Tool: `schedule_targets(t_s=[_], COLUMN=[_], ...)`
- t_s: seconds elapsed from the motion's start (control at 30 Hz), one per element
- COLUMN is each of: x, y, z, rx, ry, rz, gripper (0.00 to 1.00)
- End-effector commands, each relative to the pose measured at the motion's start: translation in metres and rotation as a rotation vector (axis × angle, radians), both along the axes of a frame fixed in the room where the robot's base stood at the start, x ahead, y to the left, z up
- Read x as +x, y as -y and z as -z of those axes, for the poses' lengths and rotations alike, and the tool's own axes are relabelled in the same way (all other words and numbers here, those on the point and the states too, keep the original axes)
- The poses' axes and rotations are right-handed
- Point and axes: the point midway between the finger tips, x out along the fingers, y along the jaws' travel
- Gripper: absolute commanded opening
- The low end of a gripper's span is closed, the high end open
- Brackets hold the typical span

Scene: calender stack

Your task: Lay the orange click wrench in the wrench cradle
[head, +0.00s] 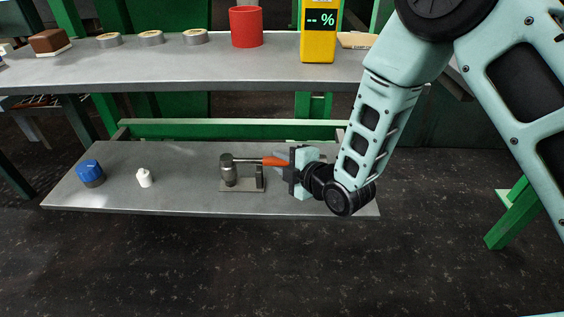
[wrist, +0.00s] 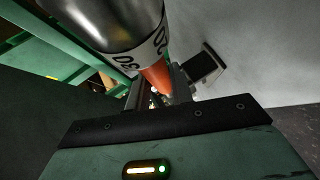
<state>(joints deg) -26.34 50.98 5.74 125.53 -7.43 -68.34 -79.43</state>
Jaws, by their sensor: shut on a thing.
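The orange click wrench (head: 275,161) lies roughly level over the lower shelf, its grey end pointing left in the head view. My gripper (head: 288,166) is shut on its orange part from the right. In the wrist view the wrench's silver barrel (wrist: 108,22) with scale numbers looms large, and its orange part (wrist: 156,76) runs down to my gripper (wrist: 160,98). The wrench cradle (head: 242,186), a grey base plate with an upright at its right, is beneath the wrench. I cannot tell whether the wrench touches the cradle. The jaws hide part of the wrench.
A white bottle (head: 144,177) and a blue-topped container (head: 90,172) stand left on the lower shelf (head: 190,198). The upper shelf (head: 150,72) overhangs behind, holding a red cup (head: 246,27), a yellow meter (head: 319,40) and several rolls. Bare shelf lies between bottle and cradle.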

Motion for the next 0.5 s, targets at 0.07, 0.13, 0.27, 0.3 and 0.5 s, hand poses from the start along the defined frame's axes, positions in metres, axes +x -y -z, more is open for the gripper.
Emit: schedule_targets(t_s=[0.07,0.13,0.27,0.3,0.5], x=[0.0003,0.0004,0.0004,0.0004,0.0003], y=[-0.0004,-0.0004,-0.0005,-0.0004,-0.0005], z=[0.0005,0.0019,0.0044,0.0051,0.0089], rx=[0.002,0.002,0.003,0.003,0.003], ry=[0.002,0.002,0.002,0.002,0.002], rz=[0.0,0.0,0.0,0.0,0.0], gripper=[0.0,0.0,0.0,0.0,0.0])
